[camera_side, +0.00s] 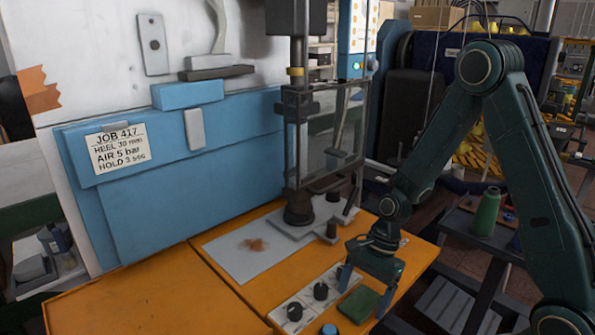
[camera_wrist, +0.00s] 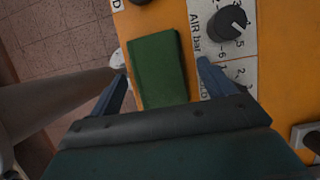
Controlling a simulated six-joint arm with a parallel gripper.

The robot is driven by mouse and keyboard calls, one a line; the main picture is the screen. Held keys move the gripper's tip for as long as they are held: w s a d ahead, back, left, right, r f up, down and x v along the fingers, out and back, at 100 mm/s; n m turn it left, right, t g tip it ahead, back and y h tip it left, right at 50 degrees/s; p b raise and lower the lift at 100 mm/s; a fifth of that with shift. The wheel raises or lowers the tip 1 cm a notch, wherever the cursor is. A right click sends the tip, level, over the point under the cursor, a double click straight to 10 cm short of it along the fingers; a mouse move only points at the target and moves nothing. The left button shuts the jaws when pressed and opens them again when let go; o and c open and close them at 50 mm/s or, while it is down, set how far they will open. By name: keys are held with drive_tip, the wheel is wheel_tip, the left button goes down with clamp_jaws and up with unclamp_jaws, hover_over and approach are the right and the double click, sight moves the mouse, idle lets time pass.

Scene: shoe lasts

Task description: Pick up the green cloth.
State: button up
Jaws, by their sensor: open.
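The green cloth (camera_side: 359,304) is a flat folded rectangle on the orange bench top, right beside the white dial panel. In the wrist view the cloth (camera_wrist: 158,68) lies ahead of and between the two blue fingertips. My gripper (camera_side: 365,288) is open and empty, just above the cloth in the side view. Its fingers also show in the wrist view (camera_wrist: 163,72), one to each side of the cloth. I cannot tell how high the fingertips are above the bench.
The white panel (camera_side: 304,295) with black knobs is close to the left of the cloth. A blue knob (camera_side: 328,329) is near the front. A press (camera_side: 300,205) stands behind on the bench. A green bottle (camera_side: 485,212) stands on a dark cart at right.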

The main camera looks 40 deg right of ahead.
sight(362, 297)
drive_tip(key=shift+f, duration=0.2)
idle(0.4)
drive_tip(key=c, duration=1.1)
drive_tip(key=shift+o, duration=0.2)
drive_tip(key=shift+r, duration=0.15)
wheel_tip(362, 297, up, 18)
idle(0.3)
drive_tip(key=o, duration=0.3)
drive_tip(key=shift+c, duration=1.1)
